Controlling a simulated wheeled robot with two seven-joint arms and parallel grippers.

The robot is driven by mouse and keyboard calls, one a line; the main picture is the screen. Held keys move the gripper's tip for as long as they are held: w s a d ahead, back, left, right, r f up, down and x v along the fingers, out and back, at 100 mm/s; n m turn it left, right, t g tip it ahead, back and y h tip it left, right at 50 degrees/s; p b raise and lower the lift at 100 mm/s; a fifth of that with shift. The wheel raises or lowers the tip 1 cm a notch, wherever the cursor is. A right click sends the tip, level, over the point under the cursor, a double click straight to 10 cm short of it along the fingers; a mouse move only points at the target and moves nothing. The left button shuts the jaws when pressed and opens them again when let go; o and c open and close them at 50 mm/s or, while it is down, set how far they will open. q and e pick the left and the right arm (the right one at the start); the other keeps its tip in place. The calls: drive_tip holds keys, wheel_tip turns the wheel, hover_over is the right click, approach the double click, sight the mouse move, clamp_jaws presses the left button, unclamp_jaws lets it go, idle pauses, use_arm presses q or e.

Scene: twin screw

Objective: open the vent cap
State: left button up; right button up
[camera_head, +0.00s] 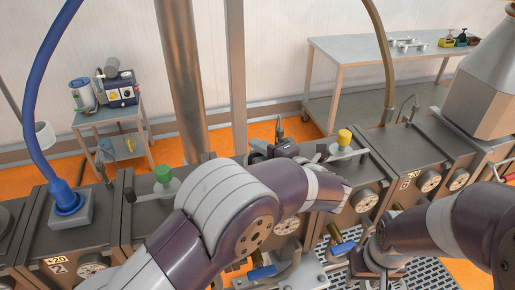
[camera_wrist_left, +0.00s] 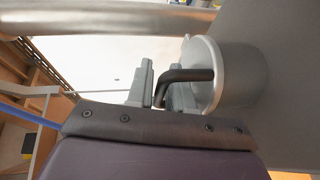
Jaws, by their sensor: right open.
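In the left wrist view, a round grey metal cap (camera_wrist_left: 240,75) carries a bent black handle (camera_wrist_left: 188,75). I take it for the vent cap. My left gripper (camera_wrist_left: 160,92) has one grey finger on each side of the handle's end, close against it, and appears shut on it. In the head view my left arm covers the middle of the machine and hides this gripper's fingertips and the cap. My right gripper (camera_head: 372,264) is at the lower right, pointing down near the blue-handled valve; it is open, though its fingertips are hard to make out.
Green (camera_head: 163,174) and yellow (camera_head: 344,137) knobs with levers rise from the dark machine blocks. A blue hose (camera_head: 42,90) stands at left. Blue-handled valves (camera_head: 342,247) lie in front. A metal post (camera_head: 180,80), cart (camera_head: 108,118) and bench (camera_head: 375,47) stand behind.

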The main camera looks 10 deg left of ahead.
use_arm(q)
drive_tip(key=shift+a, duration=0.1)
clamp_jaws()
